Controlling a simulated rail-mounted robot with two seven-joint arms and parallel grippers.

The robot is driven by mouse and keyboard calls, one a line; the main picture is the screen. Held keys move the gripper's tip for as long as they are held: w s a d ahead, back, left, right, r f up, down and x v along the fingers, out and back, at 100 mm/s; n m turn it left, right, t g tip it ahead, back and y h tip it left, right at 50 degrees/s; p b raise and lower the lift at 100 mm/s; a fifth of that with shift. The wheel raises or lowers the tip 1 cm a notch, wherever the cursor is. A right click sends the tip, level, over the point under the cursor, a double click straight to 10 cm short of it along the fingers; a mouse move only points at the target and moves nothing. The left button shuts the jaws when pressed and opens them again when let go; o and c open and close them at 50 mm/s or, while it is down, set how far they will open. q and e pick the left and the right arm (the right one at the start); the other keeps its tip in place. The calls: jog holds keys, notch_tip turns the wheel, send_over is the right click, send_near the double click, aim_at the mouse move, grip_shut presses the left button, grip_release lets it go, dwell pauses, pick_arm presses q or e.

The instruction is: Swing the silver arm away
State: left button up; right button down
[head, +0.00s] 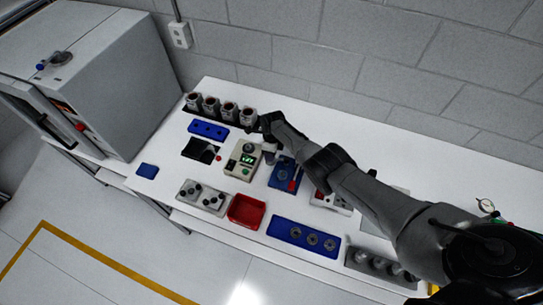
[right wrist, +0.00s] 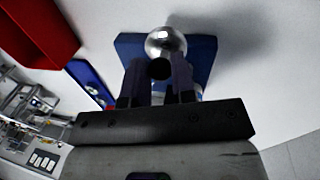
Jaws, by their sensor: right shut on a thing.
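My right gripper (head: 266,126) reaches in from the right over the middle of the bench. In the right wrist view, its two dark fingers (right wrist: 159,82) are closed on a small part with a dark round end. A shiny silver ball-shaped piece (right wrist: 166,41) shows just beyond the fingertips, above a blue base plate (right wrist: 203,50). The blue base also shows in the head view (head: 283,178), below my wrist. The held part seems to belong to the silver arm, but the fingers hide most of it. My left gripper is not in view.
A control box with a green display (head: 241,161) stands left of the blue base. A red tray (head: 246,211) and a blue plate with several round parts (head: 281,232) lie in front. A block wall runs behind.

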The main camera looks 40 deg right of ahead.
jog(key=shift+w+d+m, duration=0.1)
jog(key=shift+d+m, duration=0.05)
jog(key=shift+m, duration=0.15)
dwell(0.4)
jog(key=c, duration=0.9)
grip_release()
jog(key=shift+c, duration=0.2)
jog(key=shift+r, duration=0.3)
notch_tip(320, 180, up, 13)
jog(key=w+d+p, duration=0.1)
jog(key=d+p, duration=0.1)
jog(key=p, duration=0.2)
jog(key=shift+w+d+p, duration=0.15)
jog(key=shift+d+p, duration=0.05)
jog(key=shift+p, duration=0.1)
